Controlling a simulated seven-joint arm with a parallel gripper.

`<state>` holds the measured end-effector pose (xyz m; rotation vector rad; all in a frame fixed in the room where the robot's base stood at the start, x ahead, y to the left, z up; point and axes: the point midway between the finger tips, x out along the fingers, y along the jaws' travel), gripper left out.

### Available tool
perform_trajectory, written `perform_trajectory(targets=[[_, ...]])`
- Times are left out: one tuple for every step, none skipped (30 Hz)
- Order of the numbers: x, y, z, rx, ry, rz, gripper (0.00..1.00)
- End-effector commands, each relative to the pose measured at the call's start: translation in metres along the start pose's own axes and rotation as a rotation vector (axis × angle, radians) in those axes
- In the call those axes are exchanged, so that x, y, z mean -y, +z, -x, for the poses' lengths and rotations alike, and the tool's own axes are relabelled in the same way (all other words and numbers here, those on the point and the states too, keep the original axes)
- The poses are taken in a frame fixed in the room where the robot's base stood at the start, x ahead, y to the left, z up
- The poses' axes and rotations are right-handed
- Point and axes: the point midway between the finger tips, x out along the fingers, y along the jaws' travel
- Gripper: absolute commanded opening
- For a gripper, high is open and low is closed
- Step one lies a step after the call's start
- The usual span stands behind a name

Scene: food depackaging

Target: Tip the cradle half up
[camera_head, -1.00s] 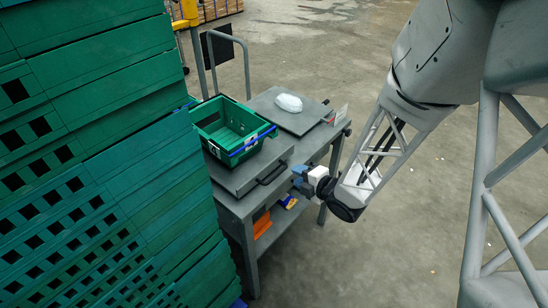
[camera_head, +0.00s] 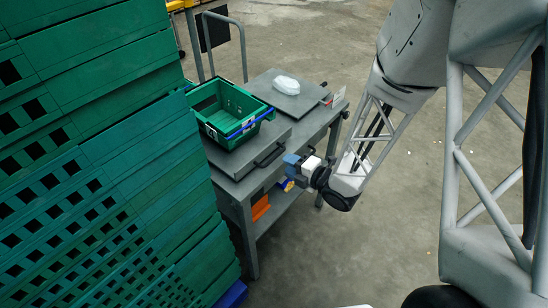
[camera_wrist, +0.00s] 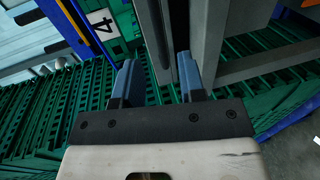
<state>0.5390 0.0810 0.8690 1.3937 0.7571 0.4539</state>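On the grey cart, a flat grey cradle half (camera_head: 237,160) with a black handle (camera_head: 270,156) on its front edge lies flat on the left. A green crate (camera_head: 213,127) with a blue front rim rests on it. The other flat grey half (camera_head: 306,99) is on the right and bears a white package (camera_head: 286,86). My gripper (camera_head: 290,162) is just right of the handle, close to the cart's front edge. In the wrist view my gripper (camera_wrist: 155,75) shows two blue fingers apart, with grey and dark bars in line with the gap. I cannot tell whether they touch.
A tall stack of green crates (camera_head: 110,130) stands left of the cart. The cart's lower shelf holds an orange item (camera_head: 260,208). A push bar (camera_head: 243,45) rises behind. The wrist view shows a white label with a 4 (camera_wrist: 103,25). The right-hand floor is open.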

Motion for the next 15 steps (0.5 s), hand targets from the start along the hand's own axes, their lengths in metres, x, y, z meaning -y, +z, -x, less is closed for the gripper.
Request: perform_trajectory(targets=[[0.0, 0.0, -0.003, -0.001, 0.0, 0.0, 0.37], [0.0, 0.0, -0.005, -0.001, -0.001, -0.001, 0.37], [0.001, 0.0, -0.008, -0.001, -0.001, -0.001, 0.37], [0.001, 0.0, -0.011, -0.001, -0.001, -0.001, 0.37], [0.0, -0.001, -0.013, -0.002, -0.001, -0.001, 0.37], [0.0, -0.001, -0.017, -0.002, -0.001, 0.0, 0.37], [0.0, -0.001, -0.02, -0.002, -0.001, 0.0, 0.37], [0.0, 0.0, -0.023, -0.001, -0.001, 0.0, 0.37], [0.0, 0.0, -0.027, -0.001, -0.001, -0.001, 0.37], [0.0, 0.0, -0.03, -0.002, -0.001, -0.001, 0.37], [0.001, -0.001, -0.033, -0.002, -0.001, -0.001, 0.37], [0.001, -0.001, -0.037, -0.002, -0.001, -0.001, 0.37], [0.001, -0.001, -0.04, -0.001, -0.001, -0.001, 0.37], [0.001, -0.001, -0.043, -0.001, -0.001, -0.001, 0.37], [0.001, -0.001, -0.047, -0.001, -0.001, -0.001, 0.37]])
